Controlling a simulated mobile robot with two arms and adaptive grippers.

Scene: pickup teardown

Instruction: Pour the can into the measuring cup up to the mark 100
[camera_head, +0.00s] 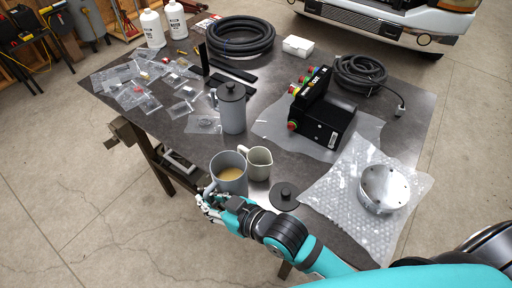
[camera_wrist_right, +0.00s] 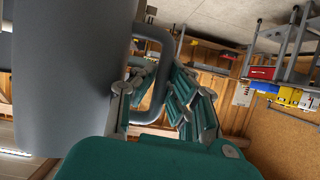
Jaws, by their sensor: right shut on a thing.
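The grey can (camera_head: 230,185) is open at the top and holds tan liquid; it is near the table's front edge, roughly upright. My right gripper (camera_head: 209,200) is shut on the can's handle, at its lower left. In the right wrist view the can's grey wall (camera_wrist_right: 65,80) fills the left side, and the gripper fingers (camera_wrist_right: 165,100) are around the handle loop. The small light-grey measuring cup (camera_head: 260,171) stands just right of the can; its mark cannot be read. My left gripper is not in view.
A dark round lid (camera_head: 284,194) lies right of the cup. A second grey can with a lid (camera_head: 232,112) stands behind. Bubble wrap with a metal disc (camera_head: 384,188) lies at right, a black control box (camera_head: 322,115) farther back. Small plastic bags cover the left.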

